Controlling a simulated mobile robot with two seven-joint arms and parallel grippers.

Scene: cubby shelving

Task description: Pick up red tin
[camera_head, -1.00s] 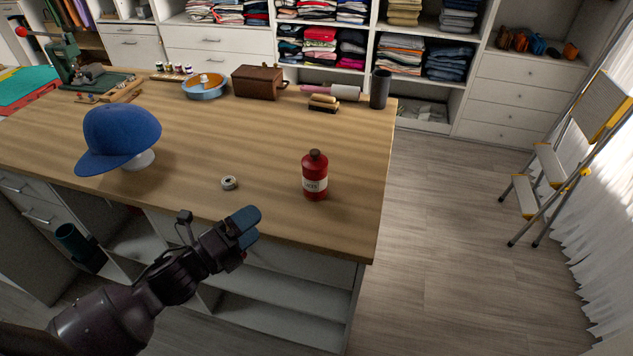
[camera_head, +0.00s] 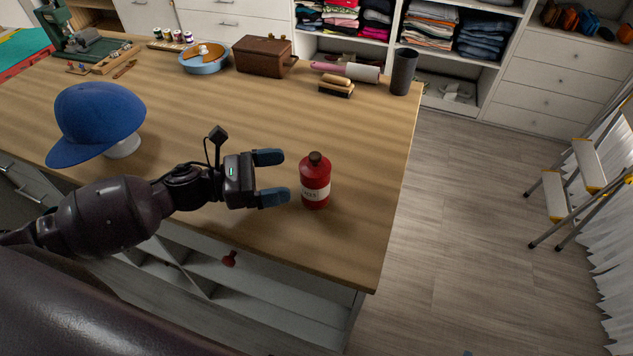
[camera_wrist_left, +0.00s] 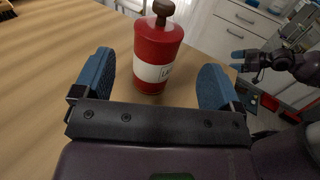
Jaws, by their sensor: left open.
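The red tin (camera_head: 315,182) stands upright near the front right of the wooden table, with a dark cap and a white label. It also shows in the left wrist view (camera_wrist_left: 157,55), centred between and beyond my fingertips. My left gripper (camera_head: 271,178) is open just left of the tin, its blue fingers pointing at it. The fingers look apart from the tin, with nothing between them. My right gripper (camera_wrist_left: 237,61) shows small at the right of the left wrist view, its blue fingertips apart, far from the tin.
A blue cap (camera_head: 97,120) sits on a stand at the table's left. A brush (camera_head: 337,86), dark cup (camera_head: 402,72), brown box (camera_head: 265,56) and blue bowl (camera_head: 203,58) stand at the back. The wood around the tin is clear. A step ladder (camera_head: 575,185) stands at right.

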